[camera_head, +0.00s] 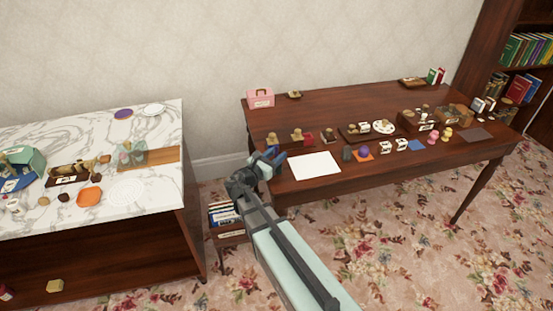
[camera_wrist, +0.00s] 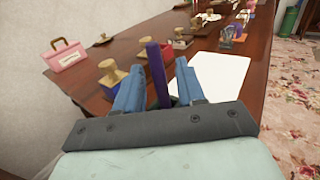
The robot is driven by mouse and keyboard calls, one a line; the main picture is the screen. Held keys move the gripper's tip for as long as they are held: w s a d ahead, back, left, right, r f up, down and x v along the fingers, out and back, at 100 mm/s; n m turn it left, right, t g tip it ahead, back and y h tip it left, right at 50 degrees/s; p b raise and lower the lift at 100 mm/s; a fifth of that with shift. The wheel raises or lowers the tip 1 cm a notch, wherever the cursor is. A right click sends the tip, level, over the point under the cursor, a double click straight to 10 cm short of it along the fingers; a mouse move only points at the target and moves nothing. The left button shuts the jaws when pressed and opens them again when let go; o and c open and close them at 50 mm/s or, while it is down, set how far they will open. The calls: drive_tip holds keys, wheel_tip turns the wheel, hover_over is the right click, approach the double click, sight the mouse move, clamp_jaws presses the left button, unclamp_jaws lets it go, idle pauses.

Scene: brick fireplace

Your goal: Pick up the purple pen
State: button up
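The purple pen (camera_wrist: 155,62) shows in the wrist view between the two blue fingers of my gripper (camera_wrist: 160,66). It runs lengthwise between them and reaches past the fingertips. The fingers are apart, with a visible gap on the pen's right and a narrow one on its left. The pen's near end is hidden by the gripper's dark bar. In the head view my gripper (camera_head: 268,159) is at the left front corner of the dark wooden table (camera_head: 340,170). The pen is too small to make out there.
A white sheet (camera_head: 315,166) lies right of my gripper. Wooden stamps (camera_head: 297,136) and a pink box (camera_head: 260,98) stand behind it. Several small items crowd the table's right half. A marble-topped counter (camera_head: 160,190) stands to the left, across a gap.

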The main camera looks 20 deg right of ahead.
drive_tip(key=shift+w+d, duration=0.1)
drive_tip(key=shift+d, duration=0.05)
clamp_jaws()
drive_tip(key=shift+r, duration=0.1)
idle(0.4)
